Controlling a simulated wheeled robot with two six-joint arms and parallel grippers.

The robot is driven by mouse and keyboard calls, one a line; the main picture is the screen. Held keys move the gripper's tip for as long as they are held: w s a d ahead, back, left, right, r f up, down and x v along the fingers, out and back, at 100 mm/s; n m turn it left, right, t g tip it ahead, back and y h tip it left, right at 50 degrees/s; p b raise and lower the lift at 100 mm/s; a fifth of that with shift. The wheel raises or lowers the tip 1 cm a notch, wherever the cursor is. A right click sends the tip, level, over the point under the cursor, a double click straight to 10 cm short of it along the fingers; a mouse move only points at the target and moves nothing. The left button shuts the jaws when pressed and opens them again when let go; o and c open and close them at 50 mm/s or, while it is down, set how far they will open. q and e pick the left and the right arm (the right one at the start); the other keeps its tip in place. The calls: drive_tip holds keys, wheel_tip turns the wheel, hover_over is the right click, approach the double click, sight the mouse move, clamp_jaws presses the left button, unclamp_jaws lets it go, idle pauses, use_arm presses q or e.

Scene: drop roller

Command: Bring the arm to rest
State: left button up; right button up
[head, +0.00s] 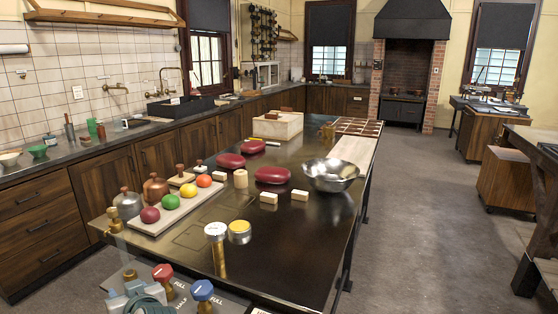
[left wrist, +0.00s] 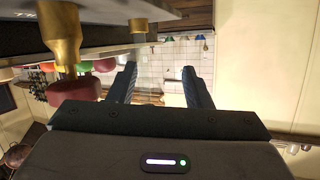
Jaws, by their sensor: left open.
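My left gripper (left wrist: 159,68) shows in the left wrist view with its two dark fingers apart and nothing between them. Tiles and wooden cabinets show beyond the fingers. A brass stem with a dark red knob (left wrist: 78,98) stands close to the left of the gripper in that view, apart from the left finger. My right gripper is in neither view.
The dark table (head: 290,240) carries red cushions (head: 272,175), a steel bowl (head: 330,174), a board (head: 160,213) with coloured balls, and small wooden blocks. Red (head: 163,273) and blue (head: 202,290) knobs stand at the near edge. The floor (head: 430,230) on the right is clear.

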use_arm(q)
drive_tip(key=s+d+f+m+g+h, duration=0.3)
drive_tip(key=s+f+m+h, duration=0.15)
drive_tip(key=s+f, duration=0.95)
drive_tip(key=s+d+f+m+g+h, duration=0.2)
drive_tip(key=s+d+f, duration=0.1)
drive_tip(key=s, duration=0.5)
drive_tip(key=s+d+f+m+g+h, duration=0.1)
drive_tip(key=s+d+f+m+h, duration=0.15)
drive_tip(key=s, duration=0.65)
wheel_tip(320, 180, down, 26)
drive_tip(key=w+a+f+n+g, duration=0.1)
drive_tip(key=a+g, duration=0.1)
drive_tip(key=s+a+f, duration=0.1)
drive_tip(key=s+f, duration=0.6)
drive_tip(key=f, duration=0.3)
drive_tip(key=s+f, duration=0.7)
drive_tip(key=f, duration=0.2)
drive_tip(key=shift+a+f+g+h, duration=0.3)
drive_tip(key=shift+a+f, duration=0.05)
drive_tip(key=shift+f, duration=0.05)
